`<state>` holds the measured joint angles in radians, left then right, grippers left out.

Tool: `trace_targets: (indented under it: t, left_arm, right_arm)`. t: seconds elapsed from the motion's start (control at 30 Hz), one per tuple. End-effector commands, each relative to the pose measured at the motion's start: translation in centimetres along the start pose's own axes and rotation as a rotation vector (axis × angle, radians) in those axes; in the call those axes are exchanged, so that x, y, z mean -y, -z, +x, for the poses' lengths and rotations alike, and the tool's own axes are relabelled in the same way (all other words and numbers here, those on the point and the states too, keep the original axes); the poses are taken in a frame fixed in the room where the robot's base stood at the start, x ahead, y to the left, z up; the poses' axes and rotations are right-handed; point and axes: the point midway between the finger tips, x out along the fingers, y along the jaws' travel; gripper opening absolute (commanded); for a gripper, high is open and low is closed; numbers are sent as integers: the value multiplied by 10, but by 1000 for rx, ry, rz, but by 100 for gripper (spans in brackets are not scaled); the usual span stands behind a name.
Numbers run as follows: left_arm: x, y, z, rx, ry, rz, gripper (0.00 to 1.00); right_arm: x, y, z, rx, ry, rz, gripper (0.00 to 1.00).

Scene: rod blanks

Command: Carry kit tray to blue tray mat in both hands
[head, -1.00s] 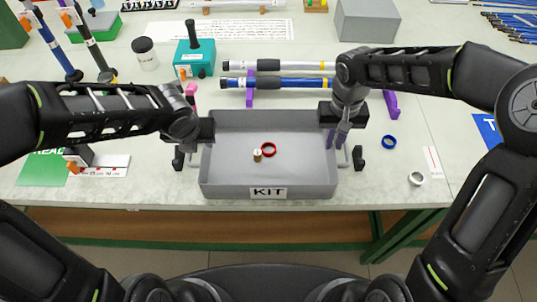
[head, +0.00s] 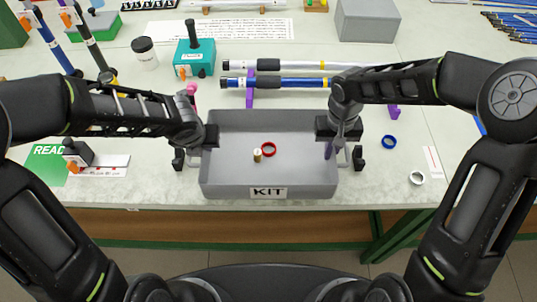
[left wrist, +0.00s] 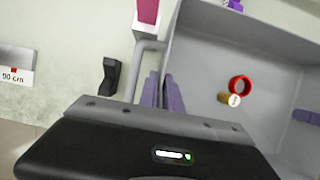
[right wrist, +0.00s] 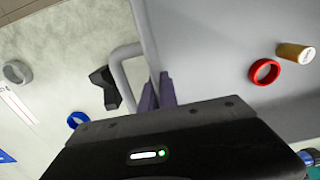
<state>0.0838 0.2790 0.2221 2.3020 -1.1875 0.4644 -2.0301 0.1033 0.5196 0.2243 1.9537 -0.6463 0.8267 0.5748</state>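The grey kit tray (head: 220,185) sits on the table at centre, with a KIT label on its front wall and a wire handle at each end. It holds a red ring (head: 268,149) and a small brass-coloured cylinder (head: 257,155). My left gripper (left wrist: 162,92) has its fingers closed about the tray's left side wall, beside the handle. My right gripper (right wrist: 158,92) likewise closes about the right side wall.
Behind the tray, rods lie across a purple stand (head: 250,90). Black posts (head: 358,158) stand beside both handles. A blue ring (head: 389,142) and a white ring (head: 416,178) lie to the right. A green READ mat (head: 48,163) lies left.

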Motion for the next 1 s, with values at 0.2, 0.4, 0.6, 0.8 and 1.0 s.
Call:
trace_targets:
  t: [0.2, 0.4, 0.6, 0.8, 1.0]
  left_arm:
    - [0, 0, 0, 0, 0, 0, 0]
    - [0, 0, 0, 0, 0, 0, 0]
    - [0, 0, 0, 0, 0, 0, 0]
    - [0, 0, 0, 0, 0, 0, 0]
    - [0, 0, 0, 0, 0, 0, 0]
  right_arm:
    - [0, 0, 0, 0, 0, 0, 0]
    - [0, 0, 0, 0, 0, 0, 0]
    - [0, 0, 0, 0, 0, 0, 0]
    - [0, 0, 0, -1, 0, 0, 0]
    - [0, 0, -1, -1, 0, 0, 0]
